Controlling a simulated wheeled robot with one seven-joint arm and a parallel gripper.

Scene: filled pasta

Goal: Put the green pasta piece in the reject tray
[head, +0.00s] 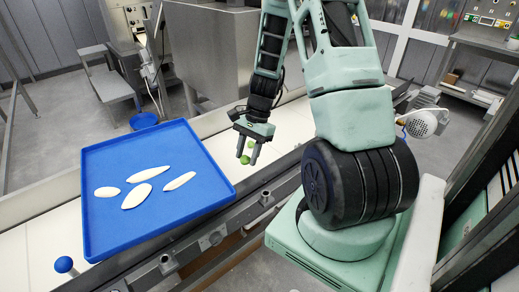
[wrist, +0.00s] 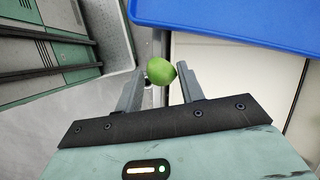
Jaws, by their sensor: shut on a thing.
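The green pasta piece (wrist: 160,75) is a small rounded lump between the two fingers of my gripper (wrist: 164,88) in the wrist view. My gripper is shut on it. In the head view my gripper (head: 247,155) points down with the green piece (head: 245,159) at its fingertips, to the right of the blue tray and above the pale belt. A large blue tray (head: 215,184) lies on the left of the head view with several cream pasta pieces (head: 137,196) in it. No label shows which tray is the reject tray.
The pale conveyor belt (head: 288,124) runs beneath the blue tray and my gripper. A metal rail (head: 212,240) with knobs lines its near side. A blue ball-topped knob (head: 64,265) stands near the tray's front left corner. The tray's right part is bare.

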